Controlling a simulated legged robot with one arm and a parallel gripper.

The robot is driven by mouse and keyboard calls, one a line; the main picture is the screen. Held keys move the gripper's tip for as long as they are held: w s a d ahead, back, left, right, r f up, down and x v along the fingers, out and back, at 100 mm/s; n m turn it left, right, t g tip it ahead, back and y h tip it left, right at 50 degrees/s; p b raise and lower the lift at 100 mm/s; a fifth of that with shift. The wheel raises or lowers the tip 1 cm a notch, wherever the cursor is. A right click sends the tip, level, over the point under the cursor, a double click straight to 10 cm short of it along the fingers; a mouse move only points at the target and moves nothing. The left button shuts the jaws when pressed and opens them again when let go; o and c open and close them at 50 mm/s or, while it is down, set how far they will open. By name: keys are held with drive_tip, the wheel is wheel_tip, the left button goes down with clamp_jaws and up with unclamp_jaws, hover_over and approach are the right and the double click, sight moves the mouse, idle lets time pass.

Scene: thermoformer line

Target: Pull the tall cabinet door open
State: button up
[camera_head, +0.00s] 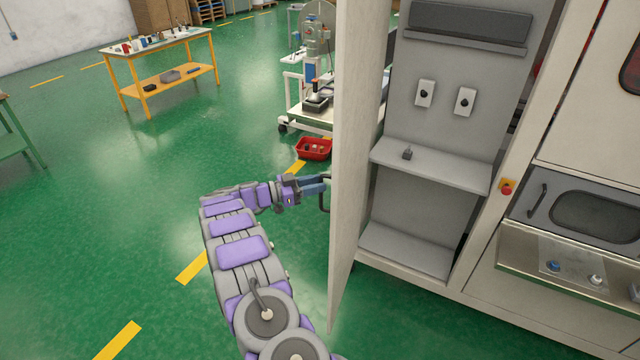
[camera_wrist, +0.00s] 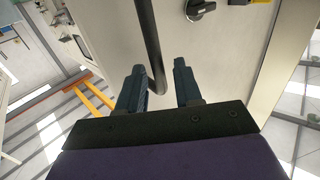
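The tall cabinet door (camera_head: 352,130) stands swung wide open in the head view, seen nearly edge-on. The cabinet's grey interior (camera_head: 425,215) is exposed to its right. My gripper (camera_head: 322,184) is at the door's outer face, by the dark handle (camera_head: 326,200), which is partly hidden there. In the wrist view, my gripper (camera_wrist: 158,85) has its two fingers apart, and the dark bar handle (camera_wrist: 150,45) reaches down between them, nearer the left finger. A clear gap shows on the right side. I cannot tell whether the handle touches the left finger. The door panel (camera_wrist: 225,60) fills the background.
Inside the cabinet, a shelf (camera_head: 430,165) holds a small grey item. A red bin (camera_head: 314,149) lies on the floor behind the door, near a white cart (camera_head: 310,118). A yellow workbench (camera_head: 165,80) stands at the back left. The green floor left of my arm is clear.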

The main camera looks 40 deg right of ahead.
drive_tip(key=v, duration=1.5)
drive_tip(key=shift+a, duration=0.3)
drive_tip(key=shift+w, duration=0.1)
